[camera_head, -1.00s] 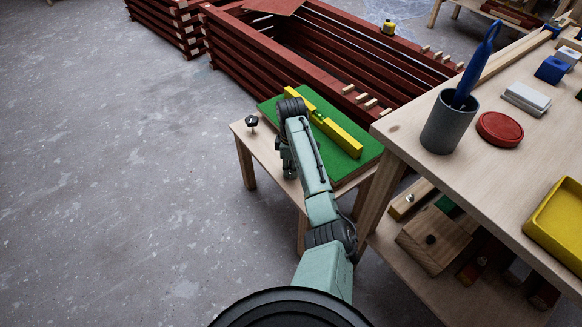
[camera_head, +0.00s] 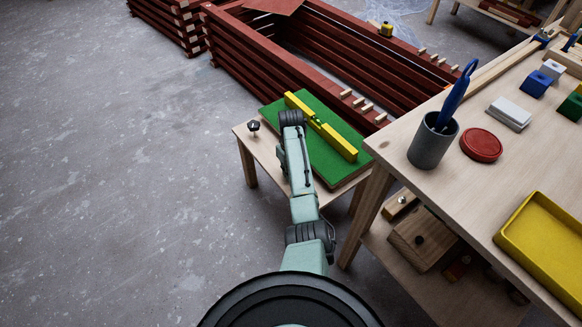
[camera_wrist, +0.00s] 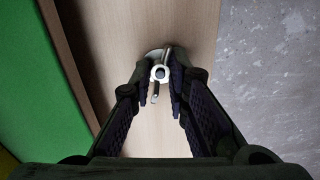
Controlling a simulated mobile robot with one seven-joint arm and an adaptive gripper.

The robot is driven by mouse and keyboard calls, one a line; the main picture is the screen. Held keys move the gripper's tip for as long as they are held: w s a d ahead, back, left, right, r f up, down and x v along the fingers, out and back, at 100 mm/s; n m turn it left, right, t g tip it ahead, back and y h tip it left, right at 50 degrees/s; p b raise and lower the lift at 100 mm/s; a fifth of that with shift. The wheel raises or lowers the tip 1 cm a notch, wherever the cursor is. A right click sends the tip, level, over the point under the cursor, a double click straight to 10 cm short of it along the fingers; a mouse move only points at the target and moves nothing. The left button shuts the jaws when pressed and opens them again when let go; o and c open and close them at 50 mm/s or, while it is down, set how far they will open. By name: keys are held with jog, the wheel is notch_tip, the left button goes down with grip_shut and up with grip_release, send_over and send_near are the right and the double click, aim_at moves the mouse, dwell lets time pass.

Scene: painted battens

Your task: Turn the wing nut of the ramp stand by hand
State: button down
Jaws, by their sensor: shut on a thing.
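The ramp stand (camera_head: 267,151) is a low pale wooden bench beside the big table. On it lies a green board (camera_head: 322,158) with a yellow spirit level (camera_head: 341,141) across it. In the wrist view the wing nut (camera_wrist: 160,73) is a small pale metal piece with a round centre on the bare wooden strip (camera_wrist: 150,30). My gripper (camera_wrist: 160,80) is above it, its dark ribbed fingers closed on the nut from both sides.
A dark knob (camera_head: 253,126) stands on the bench's left end. The big table (camera_head: 455,190) at right carries a grey cup (camera_head: 431,148) with a blue tool, a red disc and a yellow tray (camera_head: 545,240). Red stacked battens (camera_head: 330,70) lie behind. Floor at left is clear.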

jog(key=m+p, duration=0.1)
jog(key=m, duration=0.2)
jog(key=shift+s+a+r+m+p, duration=0.1)
jog(key=shift+m+p, duration=0.25)
jog(key=shift+m, duration=0.05)
jog(key=m+p, duration=0.1)
jog(key=m, duration=0.2)
jog(key=shift+m, duration=0.3)
jog(key=m+p, duration=0.1)
jog(key=m, duration=0.5)
jog(key=shift+p, duration=0.3)
jog(key=shift+m, duration=0.3)
jog(key=c, duration=1.5)
grip_release()
jog(key=shift+c, duration=0.2)
notch_tip(320, 180, up, 12)
